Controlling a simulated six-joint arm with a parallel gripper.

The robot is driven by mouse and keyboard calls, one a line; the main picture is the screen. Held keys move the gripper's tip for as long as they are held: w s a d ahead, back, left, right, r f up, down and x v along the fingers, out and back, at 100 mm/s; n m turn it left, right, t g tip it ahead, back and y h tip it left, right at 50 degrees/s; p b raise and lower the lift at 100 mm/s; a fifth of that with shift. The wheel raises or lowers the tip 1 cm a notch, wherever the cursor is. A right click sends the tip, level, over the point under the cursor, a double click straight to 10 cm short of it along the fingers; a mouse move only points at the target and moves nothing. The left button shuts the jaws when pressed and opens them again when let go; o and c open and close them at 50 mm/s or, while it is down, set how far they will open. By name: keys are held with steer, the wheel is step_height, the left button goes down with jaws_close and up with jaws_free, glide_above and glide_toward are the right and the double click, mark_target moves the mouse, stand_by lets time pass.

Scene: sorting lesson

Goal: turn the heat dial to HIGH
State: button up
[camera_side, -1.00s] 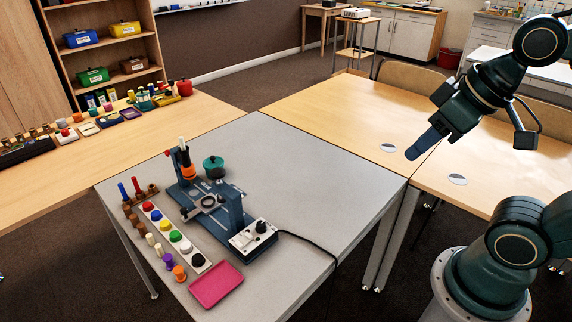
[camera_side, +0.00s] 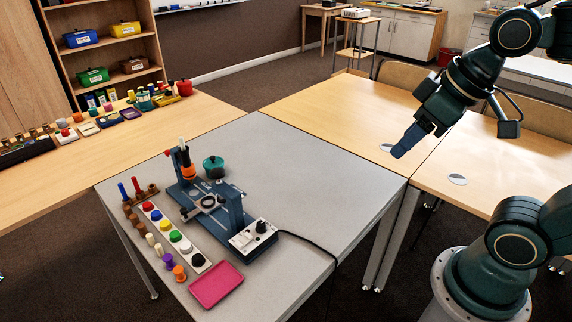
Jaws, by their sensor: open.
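The heat dial (camera_side: 261,226) is a small black knob on a white control box (camera_side: 247,241) at the front right foot of a blue-grey apparatus (camera_side: 212,199). The HIGH mark is too small to read. My gripper (camera_side: 399,152) is at the upper right, above the wooden table and well to the right of the dial. It points down and left, is open and holds nothing that I can see. The gap between its fingers is hard to see from this side.
A black cable (camera_side: 310,242) runs right from the box over the table edge. A pink tray (camera_side: 216,285) lies in front. A row of coloured knobs (camera_side: 173,236) and a teal pot (camera_side: 213,166) are near the apparatus. The grey table's (camera_side: 320,180) right side is clear.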

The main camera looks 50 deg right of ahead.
steer(key=w+a+f+n+g, duration=0.1)
steer(key=w+n, duration=0.2)
steer(key=w, duration=0.5)
steer(key=n+g+y, duration=0.3)
steer(key=n+y, duration=0.1)
steer(key=n, duration=0.5)
glide_above(261, 223)
steer(key=s+d, duration=0.2)
steer(key=d, duration=0.3)
step_height(261, 223, down, 20)
steer(key=shift+s+d+r, duration=0.15)
steer(key=shift+d, duration=0.05)
steer(key=shift+x, duration=6.9)
steer(key=c, duration=1)
